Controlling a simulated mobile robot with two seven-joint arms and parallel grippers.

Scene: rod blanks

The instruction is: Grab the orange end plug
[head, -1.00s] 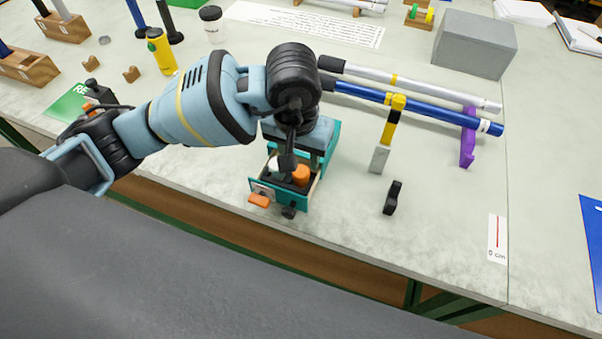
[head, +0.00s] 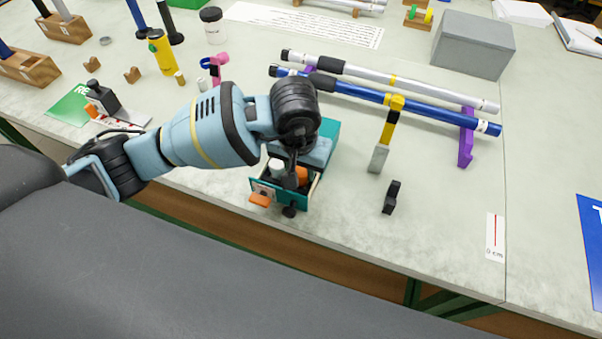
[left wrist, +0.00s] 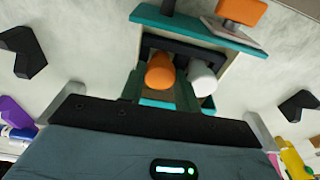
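The orange end plug (head: 302,175) stands in the open drawer of a small teal box (head: 329,131). My left gripper (head: 291,178) is over this drawer and partly covers the plug in the head view. In the left wrist view the orange plug (left wrist: 160,72) is left of a white plug (left wrist: 201,78), which also shows in the head view (head: 276,167). My right gripper is not in view.
The drawer front has an orange tab (head: 260,199) and a dark knob (head: 289,211). To the right are a yellow-and-black clamp-like tool (head: 389,125), a black bracket (head: 392,197), and a blue rod (head: 430,115) on purple supports. The table right of the box is mostly clear.

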